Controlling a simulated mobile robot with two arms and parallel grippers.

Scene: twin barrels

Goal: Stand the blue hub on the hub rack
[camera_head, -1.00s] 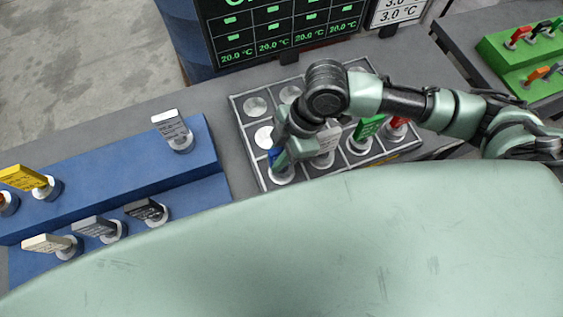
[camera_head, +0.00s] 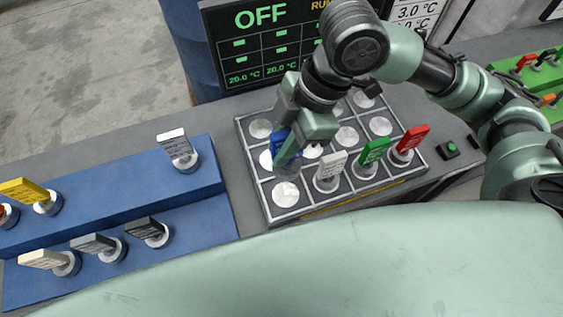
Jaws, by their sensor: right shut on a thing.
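The blue hub (camera_head: 283,149) is in my right gripper (camera_head: 291,146), which is shut on it and points down. The gripper hides part of the hub. A blue stepped rack (camera_head: 112,185) at left and a green stepped rack (camera_head: 529,80) at the right edge both hold tagged pieces; no label shows which is the hub rack. My left gripper is not in view.
White (camera_head: 331,166), green (camera_head: 374,151) and red (camera_head: 411,139) tagged pieces stand along the tray's front row, close to the gripper. A screen (camera_head: 262,45) reading OFF stands behind the tray. The blue rack's upper step has bare room left of its white-tagged piece (camera_head: 178,150).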

